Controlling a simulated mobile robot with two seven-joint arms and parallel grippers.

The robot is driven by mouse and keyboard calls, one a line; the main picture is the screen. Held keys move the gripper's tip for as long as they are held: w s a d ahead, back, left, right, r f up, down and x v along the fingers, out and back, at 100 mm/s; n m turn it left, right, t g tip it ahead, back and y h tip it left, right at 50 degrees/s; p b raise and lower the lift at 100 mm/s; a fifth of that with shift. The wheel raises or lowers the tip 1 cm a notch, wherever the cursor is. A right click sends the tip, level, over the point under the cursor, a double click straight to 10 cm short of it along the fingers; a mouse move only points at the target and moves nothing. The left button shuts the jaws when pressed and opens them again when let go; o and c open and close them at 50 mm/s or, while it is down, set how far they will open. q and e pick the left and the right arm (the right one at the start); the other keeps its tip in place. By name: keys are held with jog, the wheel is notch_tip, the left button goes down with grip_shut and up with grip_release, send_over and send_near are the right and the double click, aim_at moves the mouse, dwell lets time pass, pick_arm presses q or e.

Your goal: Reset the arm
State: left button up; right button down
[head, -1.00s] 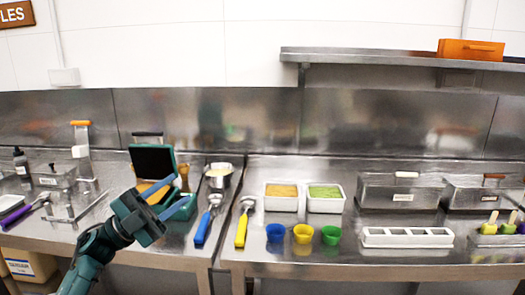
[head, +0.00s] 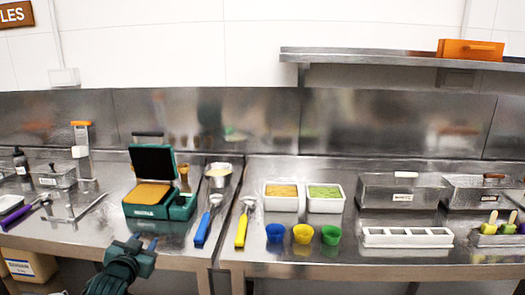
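My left gripper (head: 145,243) shows in the head view at the lower left, in front of the counter's front edge. It is seen mostly from behind, with its fingers small and foreshortened, so its opening is hard to judge. No object shows in it. A green waffle maker (head: 150,207) stands open on the counter beyond it, with a flat golden waffle or batter layer (head: 148,194) on its lower plate. The gripper is apart from it. My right gripper is not in view.
A blue-handled scoop (head: 203,227) and a yellow-handled scoop (head: 241,229) lie right of the waffle maker. Blue (head: 275,233), yellow (head: 303,233) and green (head: 331,235) cups stand near a white compartment tray (head: 407,238). A metal shelf (head: 380,56) hangs above.

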pick_arm(q)
jog(key=s+d+f+g+h, duration=0.1)
jog(key=s+d+f+g, duration=0.1)
jog(key=s+d+f, duration=0.45)
jog(key=s+d+f+g+h, duration=0.1)
jog(key=s+d+f, duration=0.2)
jog(key=s+f, duration=0.65)
jog(key=s+d+f+g+h, duration=0.1)
jog(key=s+d+f, duration=0.1)
jog(key=s, duration=0.7)
jog(key=s+d+f+g, duration=0.1)
jog(key=s+d, duration=0.3)
jog(key=s, duration=0.6)
jog(key=shift+s+d+f+n+g+h, duration=0.15)
jog(key=shift+d+f+n+g+h, duration=0.15)
jog(key=shift+f+g+h, duration=0.1)
